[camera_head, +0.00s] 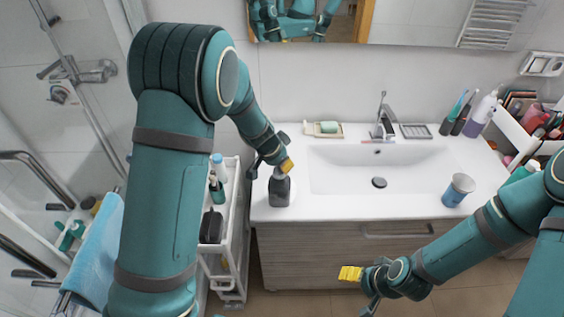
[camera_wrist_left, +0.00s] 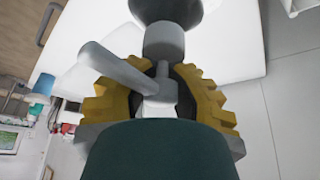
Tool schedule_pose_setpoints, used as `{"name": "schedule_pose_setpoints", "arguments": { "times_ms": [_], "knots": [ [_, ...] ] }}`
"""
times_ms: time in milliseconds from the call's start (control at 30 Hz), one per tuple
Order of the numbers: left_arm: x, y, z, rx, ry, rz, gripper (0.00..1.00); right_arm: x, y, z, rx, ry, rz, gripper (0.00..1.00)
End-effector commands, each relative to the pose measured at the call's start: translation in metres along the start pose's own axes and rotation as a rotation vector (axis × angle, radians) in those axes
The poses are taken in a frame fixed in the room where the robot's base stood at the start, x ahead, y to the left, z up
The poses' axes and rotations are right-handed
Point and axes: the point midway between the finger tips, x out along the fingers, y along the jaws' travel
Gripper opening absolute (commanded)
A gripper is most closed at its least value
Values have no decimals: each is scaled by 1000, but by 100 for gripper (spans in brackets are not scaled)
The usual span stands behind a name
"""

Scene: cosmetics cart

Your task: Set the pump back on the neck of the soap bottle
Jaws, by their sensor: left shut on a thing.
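The soap bottle (camera_head: 279,192) is dark grey and stands upright on the left end of the white washstand top. My left gripper (camera_head: 284,167) is right above it, with yellow fingertips. In the left wrist view it is shut on the light grey pump (camera_wrist_left: 163,40), with the fingers around its stem and head. The pump's nozzle points to the upper left there. The dark bottle (camera_wrist_left: 165,9) shows at the pump's collar end; whether the collar is seated on the neck, I cannot tell. My right gripper (camera_head: 352,274) hangs low in front of the cabinet, away from the bottle; its opening is unclear.
The basin (camera_head: 335,180) and tap (camera_head: 382,125) are right of the bottle. A soap dish (camera_head: 325,129) lies behind it. A blue cup (camera_head: 458,190) stands at the right. A white cart (camera_head: 238,215) stands left of the washstand.

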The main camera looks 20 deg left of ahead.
Motion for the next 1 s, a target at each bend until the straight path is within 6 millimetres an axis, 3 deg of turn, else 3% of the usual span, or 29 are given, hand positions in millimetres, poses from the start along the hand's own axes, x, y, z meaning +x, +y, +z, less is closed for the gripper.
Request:
{"name": "schedule_pose_setpoints", "arguments": {
  "times_ms": [1000],
  "knots": [
    [7, 0, 3, 0, 0, 0, 0, 0, 0, 0, 0, 0, 0, 68]
  ]
}}
